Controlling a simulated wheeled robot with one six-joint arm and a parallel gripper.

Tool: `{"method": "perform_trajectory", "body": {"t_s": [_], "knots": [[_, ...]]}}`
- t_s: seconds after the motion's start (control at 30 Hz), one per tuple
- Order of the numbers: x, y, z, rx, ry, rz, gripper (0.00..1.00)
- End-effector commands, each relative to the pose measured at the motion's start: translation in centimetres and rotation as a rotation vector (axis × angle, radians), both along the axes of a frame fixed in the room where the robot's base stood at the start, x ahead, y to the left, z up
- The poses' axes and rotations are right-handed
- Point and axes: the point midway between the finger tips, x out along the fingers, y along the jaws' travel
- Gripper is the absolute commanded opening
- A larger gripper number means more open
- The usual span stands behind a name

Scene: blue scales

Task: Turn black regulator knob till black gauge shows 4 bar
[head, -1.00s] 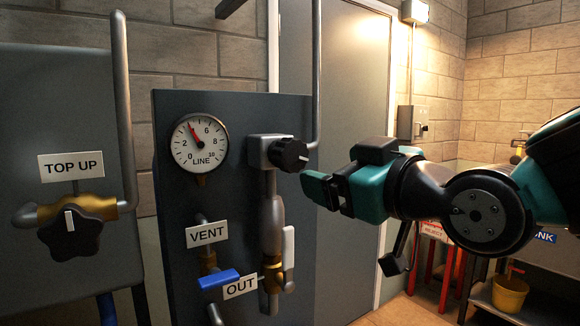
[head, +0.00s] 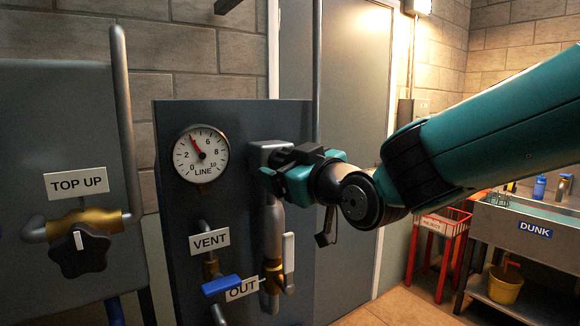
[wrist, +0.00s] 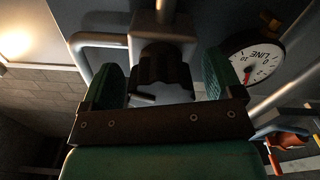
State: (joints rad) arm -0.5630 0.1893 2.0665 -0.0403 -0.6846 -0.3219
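The black regulator knob (wrist: 163,68) is ridged and sits on a grey regulator body (head: 266,153) on the dark panel. In the head view my gripper covers the knob. My gripper (wrist: 160,78) is open in the wrist view, with one green finger on each side of the knob and a visible gap at each side. The gripper also shows in the head view (head: 282,176), right in front of the regulator.
Below are the blue VENT lever (head: 221,285) and the white OUT handle (head: 288,255). The TOP UP valve with its black star knob (head: 80,252) is at left. A vertical pipe (head: 317,70) rises beside the regulator. A DUNK sink (head: 500,235) stands far right.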

Motion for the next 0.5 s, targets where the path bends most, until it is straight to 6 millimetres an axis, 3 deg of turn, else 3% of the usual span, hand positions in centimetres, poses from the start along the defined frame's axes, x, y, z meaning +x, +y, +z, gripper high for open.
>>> {"method": "perform_trajectory", "body": {"t_s": [0.03, 0.2, 0.5], "knots": [[0.00, -0.01, 0.00, 0.000, 0.000, 0.000, 0.75], [-0.01, -0.03, 0.01, 0.000, 0.000, 0.000, 0.37], [-0.06, -0.01, -0.33, 0.036, 0.020, 0.000, 0.37]]}}
